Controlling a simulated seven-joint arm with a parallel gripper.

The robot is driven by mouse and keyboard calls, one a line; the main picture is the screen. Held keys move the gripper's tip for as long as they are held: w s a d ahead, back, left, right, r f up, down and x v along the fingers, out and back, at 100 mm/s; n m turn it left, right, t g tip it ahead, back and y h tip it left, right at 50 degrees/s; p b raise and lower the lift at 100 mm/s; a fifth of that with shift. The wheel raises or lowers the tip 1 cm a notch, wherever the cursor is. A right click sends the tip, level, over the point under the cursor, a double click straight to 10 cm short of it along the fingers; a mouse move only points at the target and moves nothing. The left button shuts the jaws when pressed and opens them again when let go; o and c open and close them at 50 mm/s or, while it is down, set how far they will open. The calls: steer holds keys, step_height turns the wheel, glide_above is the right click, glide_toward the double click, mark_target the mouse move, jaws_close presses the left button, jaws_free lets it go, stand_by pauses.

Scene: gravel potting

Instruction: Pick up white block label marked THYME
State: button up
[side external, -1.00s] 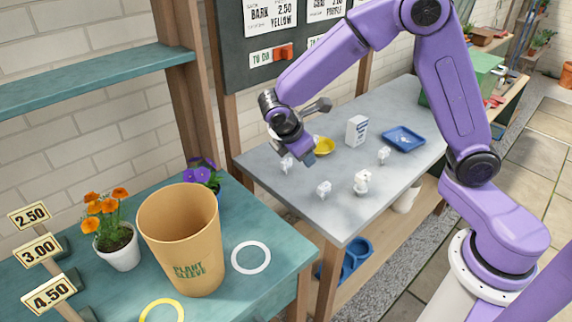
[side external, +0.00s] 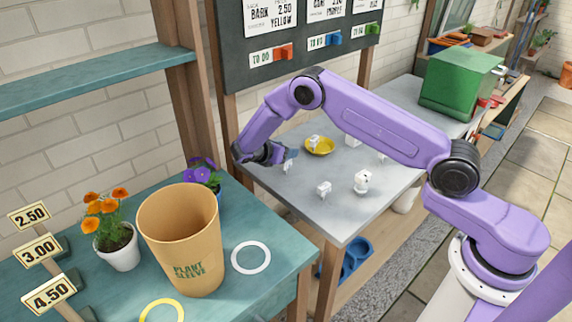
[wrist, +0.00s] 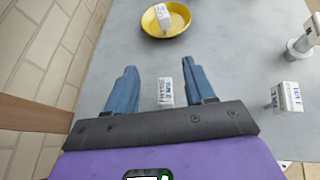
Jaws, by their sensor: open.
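My gripper (wrist: 160,68) is open in the wrist view, with its blue fingers on either side of a small white block label (wrist: 166,92). The block's dark lettering is too small to read with certainty. The fingers do not appear to touch it. In the side view my gripper (side external: 279,157) is low at the bench's left end, by this block (side external: 288,167). Another lettered white block (wrist: 287,97) lies to the right in the wrist view. A third white block (wrist: 172,18) is in the yellow dish (wrist: 154,30). I cannot tell which reads THYME.
Several white pieces, including a block (side external: 323,188) and a taller one (side external: 361,182), stand on the grey bench (side external: 340,215). The yellow dish (side external: 327,149) is behind. A teal table (side external: 270,222) with a plant sleeve pot (side external: 180,235) is in front. The wall is close on the left.

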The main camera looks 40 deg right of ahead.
mark_target(289, 161)
steer(key=shift+f, duration=0.8)
step_height(289, 161, down, 3)
steer(key=shift+f, duration=0.15)
steer(key=shift+x, duration=1.1)
steer(key=shift+d+f, duration=0.1)
steer(key=shift+d, duration=0.3)
jaws_close()
